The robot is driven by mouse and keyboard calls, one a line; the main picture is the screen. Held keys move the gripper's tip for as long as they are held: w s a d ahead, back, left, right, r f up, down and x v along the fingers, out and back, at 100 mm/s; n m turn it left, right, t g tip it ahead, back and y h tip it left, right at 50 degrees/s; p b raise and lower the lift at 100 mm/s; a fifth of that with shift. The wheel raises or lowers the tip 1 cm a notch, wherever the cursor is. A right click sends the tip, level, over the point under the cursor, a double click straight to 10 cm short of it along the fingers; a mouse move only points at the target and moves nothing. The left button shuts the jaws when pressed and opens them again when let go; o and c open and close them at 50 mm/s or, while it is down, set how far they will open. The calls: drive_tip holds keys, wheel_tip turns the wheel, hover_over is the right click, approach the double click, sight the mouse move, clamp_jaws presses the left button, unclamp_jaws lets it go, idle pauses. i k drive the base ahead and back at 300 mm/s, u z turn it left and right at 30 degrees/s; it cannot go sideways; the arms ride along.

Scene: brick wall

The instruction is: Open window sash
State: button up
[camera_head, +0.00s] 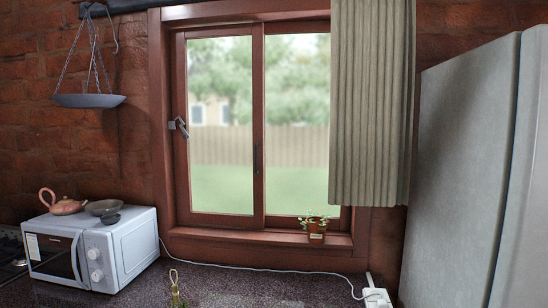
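A window with a reddish-brown frame (158,120) is set in the brick wall. Its left sash (181,180) has a grey handle (179,127) on its left stile, tilted down to the right. The right sash (326,60) is partly covered by the curtain. A dark upright pull (257,158) sits on the middle stile. Both sashes look closed, with fence and grass showing through the glass. My gripper is not in view.
A beige curtain (372,100) hangs at the right. A potted plant (316,238) stands on the sill. A microwave (105,250) with a teapot (62,203) stands left, below a hanging scale pan (89,101). A fridge (455,160) stands right. A white cable crosses the mostly clear counter (240,285).

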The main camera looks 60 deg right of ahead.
sight(179, 37)
drive_tip(key=i, duration=1)
drive_tip(key=u, duration=0.35)
